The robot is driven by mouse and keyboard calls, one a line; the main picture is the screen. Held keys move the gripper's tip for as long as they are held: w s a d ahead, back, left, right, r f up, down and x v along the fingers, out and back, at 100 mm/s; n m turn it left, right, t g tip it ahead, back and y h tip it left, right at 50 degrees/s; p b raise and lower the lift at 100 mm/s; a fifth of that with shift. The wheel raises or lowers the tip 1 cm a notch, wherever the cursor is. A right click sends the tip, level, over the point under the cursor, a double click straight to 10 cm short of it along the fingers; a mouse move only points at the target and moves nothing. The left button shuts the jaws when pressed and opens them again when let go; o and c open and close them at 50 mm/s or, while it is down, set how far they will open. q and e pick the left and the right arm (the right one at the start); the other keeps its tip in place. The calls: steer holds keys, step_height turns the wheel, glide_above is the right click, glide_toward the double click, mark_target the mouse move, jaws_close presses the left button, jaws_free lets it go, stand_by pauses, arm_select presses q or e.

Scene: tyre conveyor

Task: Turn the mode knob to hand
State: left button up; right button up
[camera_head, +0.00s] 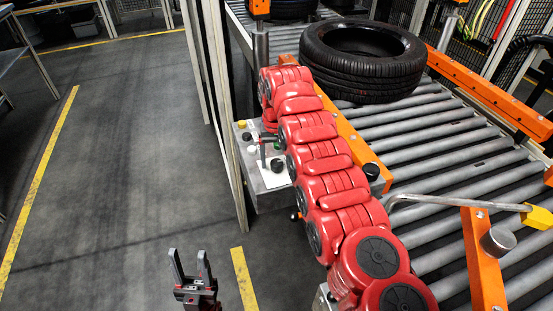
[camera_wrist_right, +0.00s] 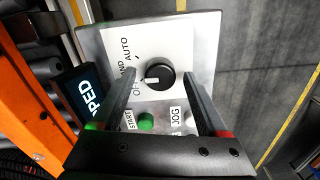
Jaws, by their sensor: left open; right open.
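The mode knob (camera_wrist_right: 162,73) is black with a white pointer mark, on a white label plate (camera_wrist_right: 190,45) of a grey control box. The mark points to the left of the right wrist view, near the label OFF. AUTO is readable; the HAND label is partly hidden by a finger. My right gripper (camera_wrist_right: 160,78) is open, its fingers on either side of the knob; I cannot tell whether they touch it. In the head view the box (camera_head: 268,202) is partly hidden by my right arm, with the knob (camera_head: 277,165) showing. My left gripper (camera_head: 190,257) is open and empty above the floor.
A green START button (camera_wrist_right: 146,121) and a JOG button (camera_wrist_right: 190,118) sit beside the knob. A display (camera_wrist_right: 88,92) is at the left. A tyre (camera_head: 362,58) lies on the roller conveyor (camera_head: 430,140) with orange rails.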

mark_target(277, 161)
steer(key=shift+r, duration=0.5)
step_height(277, 161, up, 2)
steer(key=shift+d+r+p, duration=0.1)
steer(key=shift+r+p, duration=0.1)
steer(key=shift+p, duration=0.45)
step_height(277, 161, up, 14)
steer(key=p, duration=1.5)
